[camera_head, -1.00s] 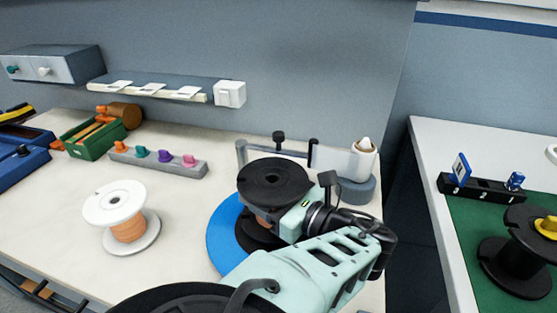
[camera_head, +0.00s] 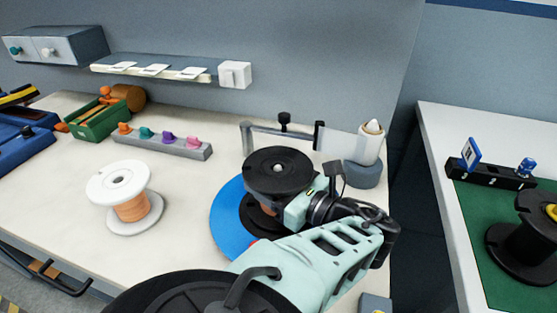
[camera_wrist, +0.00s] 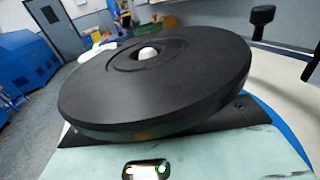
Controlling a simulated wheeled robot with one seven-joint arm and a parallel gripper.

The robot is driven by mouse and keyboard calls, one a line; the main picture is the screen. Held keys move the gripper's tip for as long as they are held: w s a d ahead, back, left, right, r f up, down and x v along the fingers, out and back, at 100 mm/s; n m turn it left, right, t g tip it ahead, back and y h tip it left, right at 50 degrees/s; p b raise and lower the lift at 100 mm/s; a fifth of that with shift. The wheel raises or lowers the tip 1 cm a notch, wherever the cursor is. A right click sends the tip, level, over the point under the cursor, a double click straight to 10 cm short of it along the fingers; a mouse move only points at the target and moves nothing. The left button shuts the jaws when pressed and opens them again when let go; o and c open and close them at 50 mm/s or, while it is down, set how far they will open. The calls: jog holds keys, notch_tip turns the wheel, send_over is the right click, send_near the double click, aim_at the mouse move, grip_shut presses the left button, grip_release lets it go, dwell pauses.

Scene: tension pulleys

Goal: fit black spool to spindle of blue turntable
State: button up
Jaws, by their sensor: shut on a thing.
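The black spool (camera_head: 277,166) stands upright over the blue turntable (camera_head: 226,222) in the head view. The pale tip of the spindle (camera_head: 278,168) shows in its centre hole. In the wrist view the spool's top flange (camera_wrist: 155,85) fills the middle, and the white spindle tip (camera_wrist: 149,53) stands in the hole. My gripper (camera_head: 284,208) comes from the lower right and is shut on the spool below its top flange. The flange hides the fingers. Whether the lower flange rests on the turntable I cannot tell.
A white spool with copper wire (camera_head: 126,195) stands to the left. Behind the turntable are a grey bracket (camera_head: 282,137) and a white cone on a grey base (camera_head: 367,153). A peg rack (camera_head: 163,146) lies further back. A second bench (camera_head: 450,200) with another black spool (camera_head: 527,240) is at right.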

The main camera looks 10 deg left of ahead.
jog(key=shift+f, duration=0.25)
jog(key=shift+f, duration=0.15)
dwell(0.5)
jog(key=o, duration=1.6)
jog(key=shift+c, duration=0.2)
jog(key=shift+d, duration=0.1)
